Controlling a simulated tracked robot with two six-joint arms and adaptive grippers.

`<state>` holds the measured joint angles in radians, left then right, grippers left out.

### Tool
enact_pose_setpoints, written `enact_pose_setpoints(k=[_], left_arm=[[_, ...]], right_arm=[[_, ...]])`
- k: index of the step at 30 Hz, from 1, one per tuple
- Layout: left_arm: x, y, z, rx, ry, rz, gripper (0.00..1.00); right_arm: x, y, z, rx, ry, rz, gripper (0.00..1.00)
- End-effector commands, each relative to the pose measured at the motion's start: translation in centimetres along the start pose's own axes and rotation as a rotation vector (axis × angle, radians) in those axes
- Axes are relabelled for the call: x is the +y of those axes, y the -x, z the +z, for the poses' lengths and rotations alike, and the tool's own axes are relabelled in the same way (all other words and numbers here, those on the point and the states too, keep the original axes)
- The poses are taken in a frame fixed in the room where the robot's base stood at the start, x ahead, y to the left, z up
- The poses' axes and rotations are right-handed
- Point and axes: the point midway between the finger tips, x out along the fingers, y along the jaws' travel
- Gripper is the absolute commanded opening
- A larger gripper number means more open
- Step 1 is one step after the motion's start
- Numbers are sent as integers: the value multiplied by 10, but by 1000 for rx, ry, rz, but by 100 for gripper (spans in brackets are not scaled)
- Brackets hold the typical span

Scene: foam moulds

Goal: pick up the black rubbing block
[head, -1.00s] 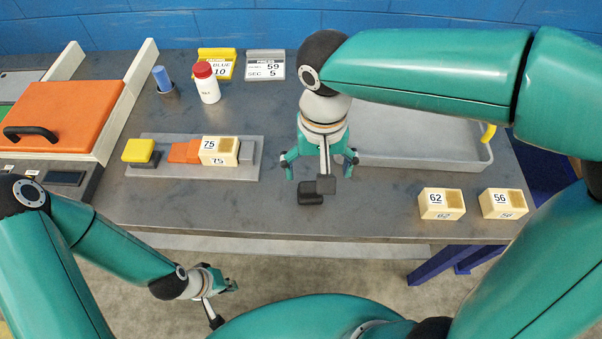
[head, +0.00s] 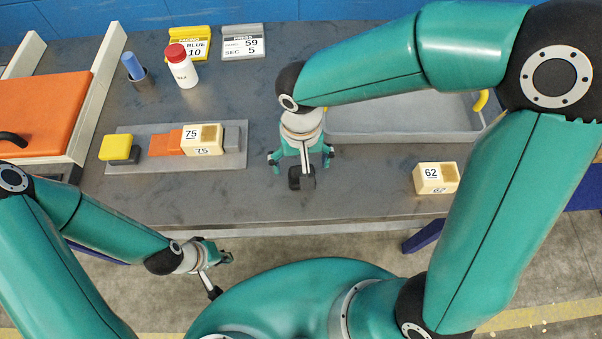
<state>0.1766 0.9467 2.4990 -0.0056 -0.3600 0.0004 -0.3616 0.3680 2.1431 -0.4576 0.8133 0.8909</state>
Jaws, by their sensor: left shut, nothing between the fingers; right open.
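The black rubbing block (head: 295,181) lies on the grey bench near its front edge, right under my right gripper. My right gripper (head: 302,162) points down over it with its fingers spread open; a near finger hides part of the block. I cannot tell whether the fingers touch it. My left gripper (head: 213,274) is shut and empty, low in front of the bench edge.
A grey board (head: 233,162) holds yellow, orange and grey pieces and the foam block marked 75 (head: 202,141). Block 62 (head: 435,178) is right of the gripper. A grey tray (head: 385,138) lies behind. A white bottle (head: 183,70) stands at the back.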

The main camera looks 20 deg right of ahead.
Motion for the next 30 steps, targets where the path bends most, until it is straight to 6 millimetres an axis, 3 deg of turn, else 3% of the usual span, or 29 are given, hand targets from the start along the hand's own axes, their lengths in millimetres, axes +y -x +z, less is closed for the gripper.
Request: enact_pose_setpoints(k=[8,16,25,30], left_arm=[[1,2,0,0,0,0,0],[1,4,0,0,0,0,0],[1,4,0,0,0,0,0],[1,4,0,0,0,0,0]], right_arm=[[1,-19,0,-4,1,2,92],[2,-55,-1,-3,2,1,92],[1,-61,-1,0,3,-1,92],[1,-60,-1,0,3,-1,65]])
